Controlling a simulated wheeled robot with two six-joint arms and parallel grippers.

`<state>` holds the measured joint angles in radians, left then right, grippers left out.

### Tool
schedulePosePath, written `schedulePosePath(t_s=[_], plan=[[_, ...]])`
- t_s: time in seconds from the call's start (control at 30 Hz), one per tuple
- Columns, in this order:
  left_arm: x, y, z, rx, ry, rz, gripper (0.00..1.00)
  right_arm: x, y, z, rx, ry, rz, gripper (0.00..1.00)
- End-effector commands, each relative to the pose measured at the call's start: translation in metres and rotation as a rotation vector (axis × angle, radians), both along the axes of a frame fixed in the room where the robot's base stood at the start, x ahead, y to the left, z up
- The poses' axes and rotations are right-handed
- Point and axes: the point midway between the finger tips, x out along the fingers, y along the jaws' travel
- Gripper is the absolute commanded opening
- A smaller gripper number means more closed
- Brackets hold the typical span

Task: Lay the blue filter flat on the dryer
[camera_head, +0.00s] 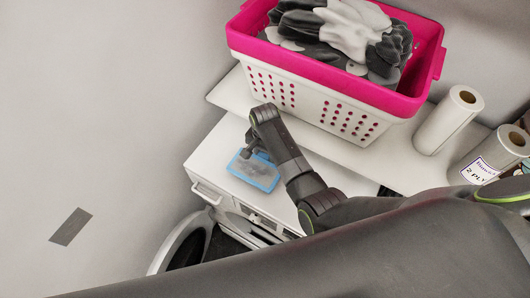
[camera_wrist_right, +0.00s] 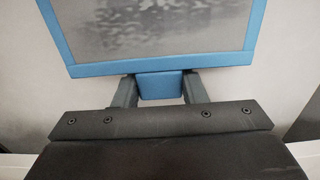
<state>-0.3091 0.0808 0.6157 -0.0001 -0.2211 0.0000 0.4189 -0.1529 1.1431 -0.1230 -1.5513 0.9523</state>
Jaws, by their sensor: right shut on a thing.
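The blue filter (camera_head: 256,172) has a blue frame around a grey, lint-covered mesh. It is over the white top of the dryer (camera_head: 218,160); I cannot tell whether it touches the top. My right gripper (camera_head: 248,153) is shut on the filter's blue tab, at the filter's upper left edge in the head view. In the right wrist view the two fingers (camera_wrist_right: 160,88) clasp the tab, and the filter (camera_wrist_right: 158,68) extends away from them with its mesh facing the camera. My left gripper is not in view.
A pink-and-white laundry basket (camera_head: 320,95) full of grey and white cloth stands on a white shelf (camera_head: 232,96) behind the dryer. Paper rolls (camera_head: 446,122) stand right of it. The round dryer door (camera_head: 183,243) hangs open at the front. My arm crosses the lower right.

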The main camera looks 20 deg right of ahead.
Motion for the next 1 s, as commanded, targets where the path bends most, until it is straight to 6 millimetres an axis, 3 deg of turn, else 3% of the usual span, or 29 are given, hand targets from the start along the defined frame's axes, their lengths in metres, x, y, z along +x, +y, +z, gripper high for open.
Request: schedulePosePath(t_s=[0.27,0.3,0.47,0.77,1.0], plan=[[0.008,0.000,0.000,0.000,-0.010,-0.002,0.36,0.000,0.000,0.000,0.001,-0.001,0.000,0.01],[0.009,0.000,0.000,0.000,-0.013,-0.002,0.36,0.000,0.000,0.000,0.001,-0.001,0.000,0.43],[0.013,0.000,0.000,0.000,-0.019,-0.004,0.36,0.000,0.000,0.000,0.000,-0.001,0.000,0.63],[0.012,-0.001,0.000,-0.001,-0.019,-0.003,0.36,0.000,0.000,0.001,0.000,-0.001,0.000,0.63],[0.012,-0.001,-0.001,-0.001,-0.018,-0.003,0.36,0.001,0.000,0.024,0.001,-0.005,0.000,0.63]])
